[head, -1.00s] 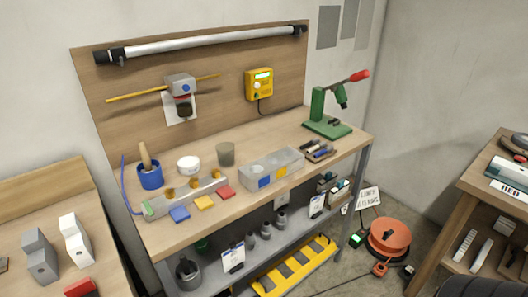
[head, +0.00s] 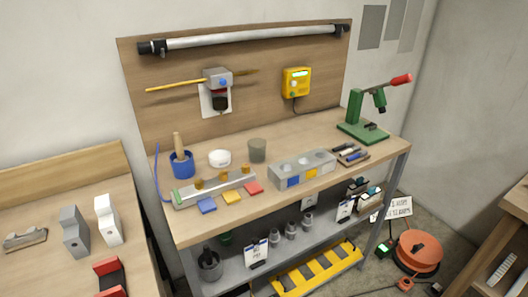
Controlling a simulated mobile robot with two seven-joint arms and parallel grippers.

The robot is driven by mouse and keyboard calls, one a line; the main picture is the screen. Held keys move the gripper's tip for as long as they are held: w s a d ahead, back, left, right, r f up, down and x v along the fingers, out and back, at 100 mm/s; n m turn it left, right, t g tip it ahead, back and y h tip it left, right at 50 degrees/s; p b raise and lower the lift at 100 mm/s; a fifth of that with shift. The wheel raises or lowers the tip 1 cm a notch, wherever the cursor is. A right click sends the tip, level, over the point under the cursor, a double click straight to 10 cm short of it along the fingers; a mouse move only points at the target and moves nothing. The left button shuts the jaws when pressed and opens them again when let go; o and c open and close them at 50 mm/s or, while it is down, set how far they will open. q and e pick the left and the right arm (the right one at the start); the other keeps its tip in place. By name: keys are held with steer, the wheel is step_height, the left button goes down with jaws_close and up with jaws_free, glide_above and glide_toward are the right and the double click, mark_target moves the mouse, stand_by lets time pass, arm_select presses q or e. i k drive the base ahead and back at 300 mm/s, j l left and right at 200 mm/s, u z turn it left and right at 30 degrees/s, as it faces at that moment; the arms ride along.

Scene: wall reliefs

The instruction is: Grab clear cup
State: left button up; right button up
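A see-through, greyish cup (head: 257,150) stands upright on the wooden workbench (head: 330,140), near the back middle. It is right of a small white tub (head: 220,158) and behind a grey block with holes (head: 302,169). Nothing covers the cup from this view. Neither of my grippers shows in the head view.
A blue pot with a wooden handle (head: 181,163) and a grey rail with brass knobs (head: 214,188) stand to the left. A green press (head: 362,121) stands at the right. Blue, yellow and red pads lie along the front edge. Bench space right of the cup is clear.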

mark_target(257, 151)
steer(key=l+u, duration=0.1)
steer(key=u, duration=0.65)
steer(key=i+l+u, duration=0.1)
steer(key=l+u, duration=0.9)
steer(key=l, duration=0.75)
